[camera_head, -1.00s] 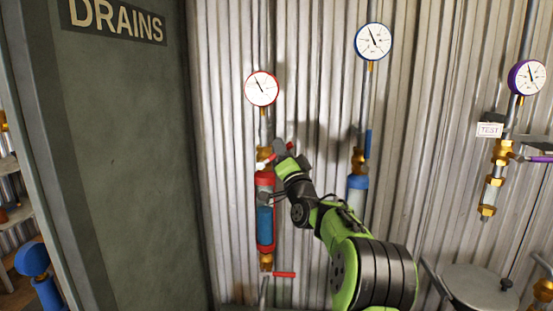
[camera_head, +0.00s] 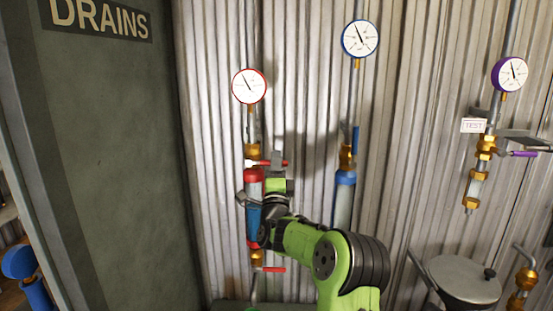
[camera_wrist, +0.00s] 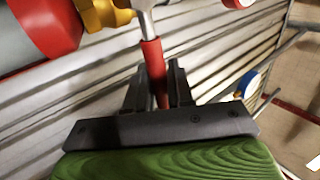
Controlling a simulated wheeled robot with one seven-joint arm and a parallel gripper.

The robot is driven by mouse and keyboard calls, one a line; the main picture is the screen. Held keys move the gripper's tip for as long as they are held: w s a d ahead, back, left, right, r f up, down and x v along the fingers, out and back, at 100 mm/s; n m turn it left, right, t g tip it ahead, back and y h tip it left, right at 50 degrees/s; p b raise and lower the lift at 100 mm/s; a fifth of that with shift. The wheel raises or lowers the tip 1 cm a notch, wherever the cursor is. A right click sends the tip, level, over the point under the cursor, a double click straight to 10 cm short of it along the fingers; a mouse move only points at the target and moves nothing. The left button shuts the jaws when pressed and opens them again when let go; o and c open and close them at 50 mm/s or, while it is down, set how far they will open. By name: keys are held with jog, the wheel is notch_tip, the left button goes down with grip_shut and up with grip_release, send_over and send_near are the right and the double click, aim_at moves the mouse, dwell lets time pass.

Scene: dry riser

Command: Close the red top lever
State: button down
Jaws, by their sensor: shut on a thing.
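The red top lever (camera_head: 284,163) sticks out to the right from the brass valve above the red-capped cylinder (camera_head: 254,175), about level in the head view. In the wrist view the red sleeve of the lever (camera_wrist: 153,62) runs down between the two dark fingers. My gripper (camera_wrist: 158,90) is shut on this lever; it also shows in the head view (camera_head: 277,164). The lever's end is hidden behind the gripper body.
A red-rimmed gauge (camera_head: 249,86) sits above the valve. A lower red lever (camera_head: 272,269) is at the cylinder's bottom. A blue lever (camera_head: 355,138) stands upright on the pipe to the right. A green-grey DRAINS panel (camera_head: 125,170) borders the left.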

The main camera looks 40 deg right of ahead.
jog(key=shift+f, duration=0.15)
jog(key=c, duration=1.1)
grip_release()
jog(key=b+v, duration=0.1)
jog(key=v, duration=1.4)
jog(key=shift+s+a, duration=0.3)
